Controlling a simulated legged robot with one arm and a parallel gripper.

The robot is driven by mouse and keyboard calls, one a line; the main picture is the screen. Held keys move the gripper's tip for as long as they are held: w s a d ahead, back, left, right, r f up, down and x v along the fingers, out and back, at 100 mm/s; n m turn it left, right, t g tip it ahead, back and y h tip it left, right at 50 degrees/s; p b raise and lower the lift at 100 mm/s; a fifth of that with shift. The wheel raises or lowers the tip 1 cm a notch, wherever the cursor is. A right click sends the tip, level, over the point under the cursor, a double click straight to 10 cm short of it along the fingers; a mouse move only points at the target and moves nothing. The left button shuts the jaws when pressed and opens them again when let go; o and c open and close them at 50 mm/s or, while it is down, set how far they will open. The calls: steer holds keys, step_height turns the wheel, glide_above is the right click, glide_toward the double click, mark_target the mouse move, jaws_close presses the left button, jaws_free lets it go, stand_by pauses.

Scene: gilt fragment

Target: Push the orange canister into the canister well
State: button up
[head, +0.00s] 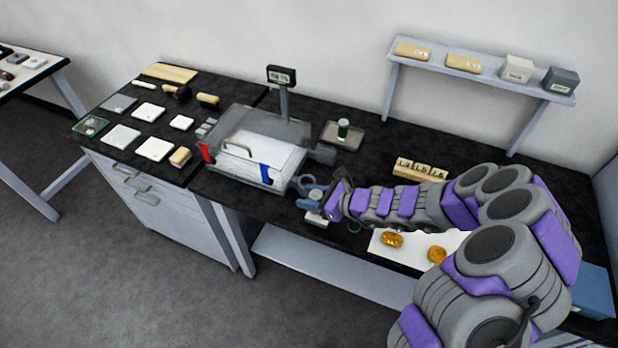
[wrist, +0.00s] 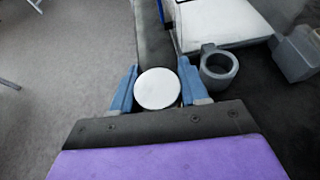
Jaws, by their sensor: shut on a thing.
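My gripper (wrist: 158,93) has its two blue fingers closed on either side of a round white-topped thing, which I take to be the orange canister (wrist: 158,88). I see it from above, so its lid hides nearly all of its side. The canister well (wrist: 219,68) is a grey ring-shaped cup, empty inside, just right of and beyond the held canister, apart from it. In the head view, my gripper (head: 311,203) is near the table's front edge, close to the well (head: 307,183). The canister is mostly hidden there.
A white-topped machine (head: 262,150) with red and blue side tabs stands left of the well. A green canister with white lid (head: 343,129) stands on a small tray behind. Lettered blocks (head: 420,169) and a white sheet with gold pieces (head: 392,240) lie right.

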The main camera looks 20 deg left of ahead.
steer(key=b, duration=0.1)
glide_toward(291, 174)
steer(key=a, duration=0.3)
steer(key=w+a, duration=0.1)
steer(key=a, duration=0.1)
steer(key=shift+a+r, duration=0.1)
steer(key=shift+r, duration=0.3)
steer(key=shift+w+a+f+b, duration=0.1)
steer(key=shift+f+b, duration=0.1)
steer(key=shift+b, duration=0.1)
step_height(291, 174, down, 4)
steer(key=shift+r+b, duration=0.25)
steer(key=shift+b, duration=0.35)
jaws_close()
steer(key=shift+r, duration=0.1)
steer(key=o, duration=1)
jaws_free()
steer(key=shift+o, duration=0.3)
steer(key=shift+r, duration=0.1)
steer(key=shift+d+r, duration=0.25)
steer(key=shift+d, duration=0.25)
steer(key=p+v, duration=0.2)
steer(key=v, duration=0.9)
steer(key=shift+p, duration=0.4)
